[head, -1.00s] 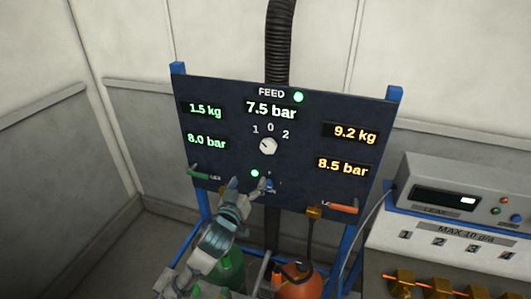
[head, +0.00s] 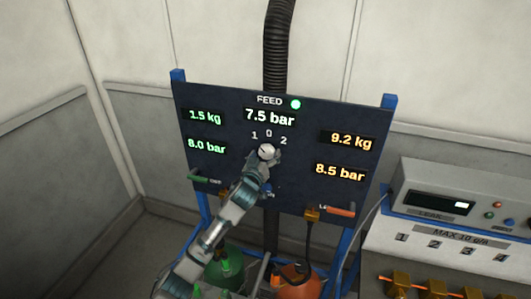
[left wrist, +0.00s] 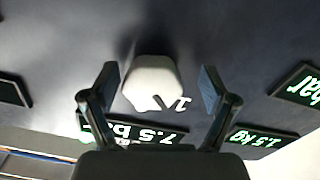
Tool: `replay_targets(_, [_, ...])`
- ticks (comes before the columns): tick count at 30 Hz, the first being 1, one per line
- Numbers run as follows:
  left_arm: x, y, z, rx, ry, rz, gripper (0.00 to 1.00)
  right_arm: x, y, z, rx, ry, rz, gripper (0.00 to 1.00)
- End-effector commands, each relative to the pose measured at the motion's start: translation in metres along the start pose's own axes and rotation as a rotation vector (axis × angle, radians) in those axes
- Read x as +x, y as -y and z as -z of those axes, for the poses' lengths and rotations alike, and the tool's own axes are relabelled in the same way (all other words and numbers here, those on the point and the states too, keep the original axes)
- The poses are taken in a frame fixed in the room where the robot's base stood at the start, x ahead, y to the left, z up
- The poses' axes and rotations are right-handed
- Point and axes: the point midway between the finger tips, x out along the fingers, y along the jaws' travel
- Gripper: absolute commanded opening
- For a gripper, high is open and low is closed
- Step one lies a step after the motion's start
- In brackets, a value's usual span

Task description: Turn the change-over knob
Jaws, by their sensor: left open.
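The change-over knob (head: 266,152) is a white knob on the dark panel (head: 230,100), under the marks 1, 0 and 2. In the left wrist view the knob (left wrist: 152,82) sits between the two fingers of my left gripper (left wrist: 155,90). The fingers are open, with a gap on each side of it. In the head view my left gripper (head: 262,162) is at the knob and covers its lower part, so its pointer is hard to read. My right gripper does not show.
A green-handled lever (head: 198,178) and an orange-handled lever (head: 340,211) stick out low on the panel. A green cylinder (head: 227,268) and an orange cylinder (head: 300,283) stand below. A grey leak meter (head: 435,200) is at the right.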

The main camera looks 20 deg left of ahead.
Motion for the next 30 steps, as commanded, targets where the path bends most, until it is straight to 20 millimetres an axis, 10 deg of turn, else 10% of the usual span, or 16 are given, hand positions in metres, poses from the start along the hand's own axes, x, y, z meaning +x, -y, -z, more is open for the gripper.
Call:
replay_targets(11, [0.005,0.000,0.000,-0.001,-0.001,-0.001,0.85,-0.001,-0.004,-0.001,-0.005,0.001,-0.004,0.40])
replay_targets(18, [0.005,0.000,0.000,-0.001,-0.001,-0.001,0.25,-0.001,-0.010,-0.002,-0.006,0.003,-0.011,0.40])
replay_targets(30, [0.005,0.001,0.001,0.049,0.000,0.002,0.25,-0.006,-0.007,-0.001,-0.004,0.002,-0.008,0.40])
